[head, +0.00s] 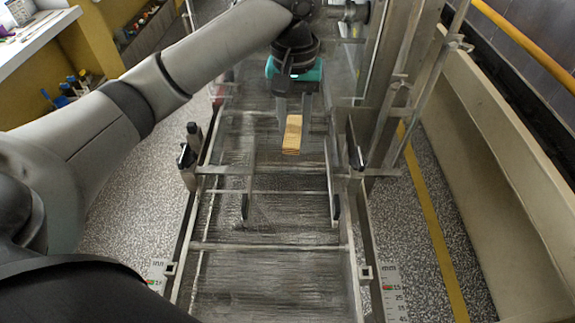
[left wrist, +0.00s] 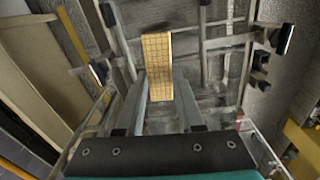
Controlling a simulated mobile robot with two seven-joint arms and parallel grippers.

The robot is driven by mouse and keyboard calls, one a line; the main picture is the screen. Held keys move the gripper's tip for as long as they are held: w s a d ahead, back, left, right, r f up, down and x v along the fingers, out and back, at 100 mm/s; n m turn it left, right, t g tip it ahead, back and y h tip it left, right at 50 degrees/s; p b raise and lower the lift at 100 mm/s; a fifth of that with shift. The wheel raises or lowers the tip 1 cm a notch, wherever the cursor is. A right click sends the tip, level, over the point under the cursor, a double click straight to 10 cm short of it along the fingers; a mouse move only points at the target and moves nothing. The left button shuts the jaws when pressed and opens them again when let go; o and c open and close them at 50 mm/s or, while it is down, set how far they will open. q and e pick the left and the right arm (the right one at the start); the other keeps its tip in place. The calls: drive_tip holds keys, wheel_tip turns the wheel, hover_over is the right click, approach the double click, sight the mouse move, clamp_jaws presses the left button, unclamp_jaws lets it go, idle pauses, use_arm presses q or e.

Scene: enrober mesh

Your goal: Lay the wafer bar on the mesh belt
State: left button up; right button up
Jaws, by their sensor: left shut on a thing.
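The wafer bar (head: 292,138) is a light tan block with a darker side. In the left wrist view the bar (left wrist: 157,62) shows a waffle grid on its face. My left gripper (head: 293,119), with a teal part at its base, is shut on one end of the bar, which sticks out past the fingertips (left wrist: 162,85). The mesh belt (head: 270,275) is a grey metal web running down the middle of the head view. The bar is over the belt between two guide rails; it appears to be above the mesh, but the gap is hard to judge. My right gripper is not in view.
Upright guide plates (head: 249,180) and (head: 332,180) flank the belt, with a crossbar (head: 265,247) nearer me. Metal posts (head: 390,90) stand at the right. The near belt is bare. A pale trough wall (head: 500,160) lies far right, and a white counter (head: 38,38) upper left.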

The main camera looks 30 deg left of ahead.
sight(289, 180)
use_arm(q)
drive_tip(key=shift+w+a+r+n+p, duration=0.3)
drive_tip(key=shift+r+p, duration=0.2)
drive_tip(key=shift+r, duration=0.1)
drive_tip(key=shift+w+a+r+n+p, duration=0.2)
drive_tip(key=shift+w+a+r+p, duration=0.1)
drive_tip(key=shift+r+p, duration=0.2)
drive_tip(key=shift+w+a+r, duration=0.15)
drive_tip(key=shift+r, duration=0.05)
drive_tip(key=shift+a+p, duration=0.1)
drive_tip(key=shift+p, duration=0.2)
wheel_tip(289, 180, down, 20)
drive_tip(key=b, duration=0.2)
drive_tip(key=shift+b, duration=0.3)
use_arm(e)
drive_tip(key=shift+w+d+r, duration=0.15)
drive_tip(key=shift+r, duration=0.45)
use_arm(q)
drive_tip(key=shift+f, duration=0.1)
drive_tip(key=o, duration=1)
